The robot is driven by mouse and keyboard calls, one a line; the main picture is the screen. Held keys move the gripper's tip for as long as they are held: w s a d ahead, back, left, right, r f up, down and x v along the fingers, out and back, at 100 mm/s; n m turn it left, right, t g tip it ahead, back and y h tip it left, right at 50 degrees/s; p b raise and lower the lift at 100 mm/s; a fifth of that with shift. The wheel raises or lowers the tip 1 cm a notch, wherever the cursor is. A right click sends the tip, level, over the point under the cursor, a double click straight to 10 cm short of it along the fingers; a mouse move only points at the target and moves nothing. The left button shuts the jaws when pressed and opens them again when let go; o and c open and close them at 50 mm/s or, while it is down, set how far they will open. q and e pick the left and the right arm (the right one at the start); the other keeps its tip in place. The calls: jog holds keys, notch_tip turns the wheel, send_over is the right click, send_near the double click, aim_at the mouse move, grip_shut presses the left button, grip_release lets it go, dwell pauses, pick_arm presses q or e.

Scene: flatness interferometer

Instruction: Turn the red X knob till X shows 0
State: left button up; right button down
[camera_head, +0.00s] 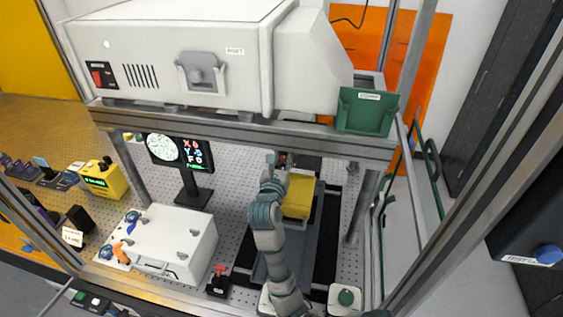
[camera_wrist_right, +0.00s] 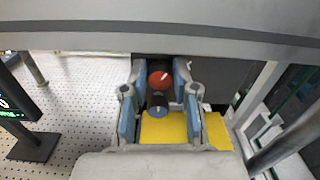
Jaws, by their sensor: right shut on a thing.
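The red X knob (camera_wrist_right: 160,79) has a white mark and sits under the beam in the right wrist view, between my right gripper's fingers (camera_wrist_right: 159,72). My right gripper is shut on it. A dark blue knob (camera_wrist_right: 158,104) is just below it, also with a white mark. In the head view my right gripper (camera_head: 276,164) reaches up under the beam, and it mostly hides the knobs. The black display (camera_head: 181,153) shows a round fringe picture, a red X line that seems to read 6, a Y line and an F line. My left gripper is not in view.
A metal beam (camera_head: 240,128) runs right above the gripper, with a large white housing (camera_head: 170,55) on it. A yellow block (camera_head: 299,197) is beside my right arm. A white box (camera_head: 170,243) stands at left and a green bin (camera_head: 367,111) hangs at right.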

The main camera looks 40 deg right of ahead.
jog(key=shift+f, duration=0.5)
jog(key=c, duration=1.1)
grip_release()
jog(key=shift+o, duration=1.1)
jog(key=shift+w, duration=0.15)
jog(key=shift+w+d, duration=0.15)
jog(key=shift+r, duration=0.1)
jog(key=shift+s, duration=0.25)
jog(key=v, duration=1.1)
jog(key=shift+a, duration=0.45)
